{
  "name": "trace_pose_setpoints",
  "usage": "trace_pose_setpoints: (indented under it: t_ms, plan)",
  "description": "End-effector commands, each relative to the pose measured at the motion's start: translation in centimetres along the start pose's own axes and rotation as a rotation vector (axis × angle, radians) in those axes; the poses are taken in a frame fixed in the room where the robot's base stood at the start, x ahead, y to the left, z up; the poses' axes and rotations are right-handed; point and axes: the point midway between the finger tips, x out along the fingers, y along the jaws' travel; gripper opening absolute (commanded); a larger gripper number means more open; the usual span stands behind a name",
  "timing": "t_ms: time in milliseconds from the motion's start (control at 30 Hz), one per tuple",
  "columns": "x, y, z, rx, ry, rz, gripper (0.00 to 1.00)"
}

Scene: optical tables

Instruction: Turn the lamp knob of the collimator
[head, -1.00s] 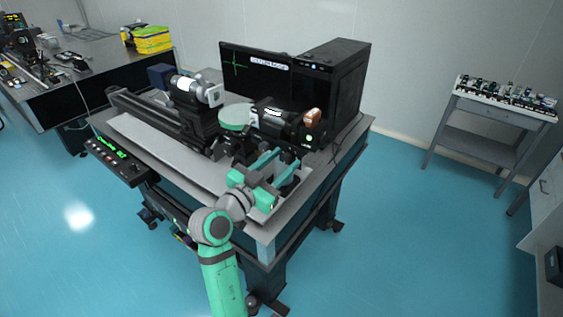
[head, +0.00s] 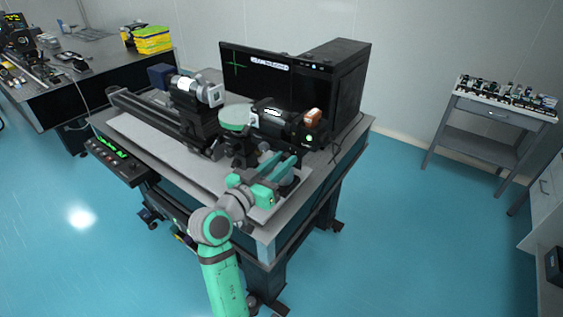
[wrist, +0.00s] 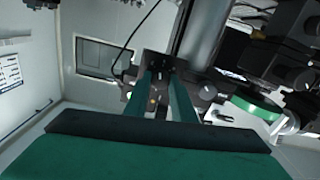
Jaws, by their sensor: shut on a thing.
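The collimator (head: 275,116) is a dark barrel on the optical table, with a copper-coloured part and a small green light at its right end. In the wrist view its dark housing (wrist: 157,66) lies straight ahead, between and behind my two green fingers. My gripper (head: 291,160) is in front of the collimator's lower right side, above the table's near corner. It is also in the wrist view (wrist: 163,84), fingers close together and reaching to the housing. It is shut on the lamp knob, which is mostly hidden by the fingers.
A monitor (head: 262,70) and black computer case (head: 345,85) stand behind the collimator. A round pale green plate (head: 236,117) and another optical unit (head: 195,90) are to its left. A control box (head: 117,162) hangs at the table's left front.

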Motion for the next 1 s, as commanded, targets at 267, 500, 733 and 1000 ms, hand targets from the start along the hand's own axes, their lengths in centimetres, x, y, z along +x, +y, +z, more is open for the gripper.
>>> trace_pose_setpoints:
  t_ms: [267, 500, 733, 1000]
  plan:
    - [-0.05, -0.09, 0.10, -0.227, -0.002, -0.001, 0.01]
    - [-0.02, -0.08, 0.13, -0.373, -0.002, 0.000, 0.01]
    - [-0.05, -0.14, 0.13, -0.450, -0.002, -0.001, 0.01]
    - [-0.07, -0.17, 0.15, -0.474, -0.002, -0.001, 0.01]
